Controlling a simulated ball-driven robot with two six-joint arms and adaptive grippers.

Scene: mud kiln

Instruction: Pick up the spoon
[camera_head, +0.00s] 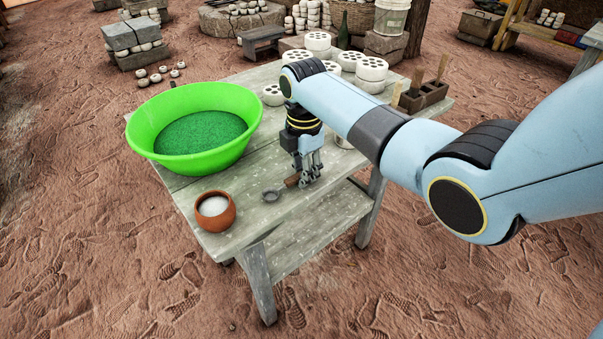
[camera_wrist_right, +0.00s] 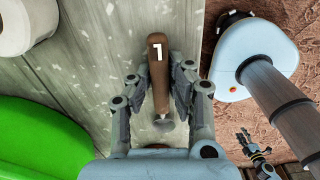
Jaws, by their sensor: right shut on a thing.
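The spoon has a brown wooden handle and a small grey metal bowl (camera_head: 272,195), and it lies at the front edge of the weathered table (camera_head: 245,212). My right gripper (camera_head: 310,181) points down at the table and is shut on the handle. In the right wrist view, the handle (camera_wrist_right: 158,72), marked with a "1", runs between the fingers (camera_wrist_right: 172,80). The spoon looks low, at the tabletop; I cannot tell whether it touches. Another gripper, apparently my left (camera_wrist_right: 252,146), shows small at the lower right of the wrist view; its jaws are unclear.
A green basin (camera_head: 205,160) stands on the left of the table, with a clay pot (camera_head: 214,222) of white powder in front. White perforated cylinders (camera_head: 371,68) and a dark holder (camera_head: 424,94) with wooden handles stand at the back. A metal cup behind my gripper is partly hidden.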

